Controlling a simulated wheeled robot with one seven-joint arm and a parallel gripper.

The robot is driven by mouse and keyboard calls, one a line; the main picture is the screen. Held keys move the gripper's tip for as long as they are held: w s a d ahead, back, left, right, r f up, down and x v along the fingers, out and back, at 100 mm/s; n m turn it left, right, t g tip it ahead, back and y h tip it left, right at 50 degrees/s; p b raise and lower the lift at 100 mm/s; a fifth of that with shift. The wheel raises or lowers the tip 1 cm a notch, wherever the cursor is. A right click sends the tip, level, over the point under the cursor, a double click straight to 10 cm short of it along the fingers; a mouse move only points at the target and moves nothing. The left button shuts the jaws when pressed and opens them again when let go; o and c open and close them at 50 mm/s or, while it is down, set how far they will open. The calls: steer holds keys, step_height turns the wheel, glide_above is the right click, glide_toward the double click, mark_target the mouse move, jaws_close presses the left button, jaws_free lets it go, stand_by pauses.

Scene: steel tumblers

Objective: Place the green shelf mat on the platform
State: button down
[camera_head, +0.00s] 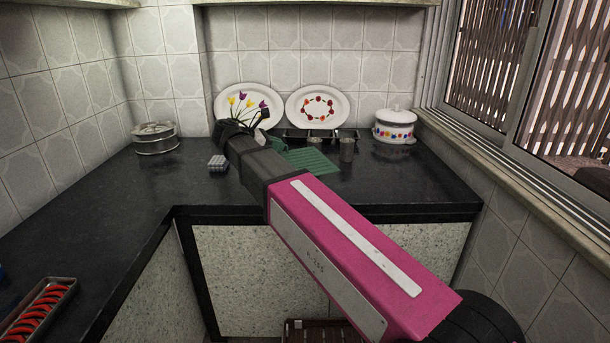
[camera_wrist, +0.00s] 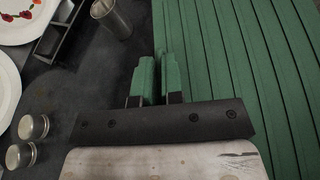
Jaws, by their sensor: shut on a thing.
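The green shelf mat (camera_head: 308,161) is a ribbed, slatted sheet at the back of the dark counter, and it fills the right side of the wrist view (camera_wrist: 245,60). My gripper (camera_wrist: 158,82) is at the mat's left edge in the wrist view, with green-coloured fingers close together. It appears shut on the mat's edge, though the contact itself is hard to see. In the head view, my arm hides most of the gripper, and a green part (camera_head: 278,145) shows beside the mat. I cannot tell which surface is the platform.
A steel tumbler (camera_head: 347,149) stands right of the mat. A black divided tray (camera_wrist: 62,28) is behind. Two plates (camera_head: 317,106) lean on the wall, beside a white lidded pot (camera_head: 394,124). A small grey gridded object (camera_head: 218,162) sits left. The left counter (camera_head: 100,205) has free room.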

steer(key=w+d+f, duration=0.4)
steer(key=w, duration=0.1)
steer(key=w+d+f, duration=0.2)
steer(key=d, duration=0.1)
steer(key=shift+w+d+f, duration=0.1)
steer(key=shift+w+f, duration=0.05)
steer(key=shift+w, duration=0.2)
steer(key=shift+f, duration=2)
steer(key=c, duration=1.2)
jaws_free()
steer(key=shift+c, duration=0.2)
steer(key=v, duration=1.2)
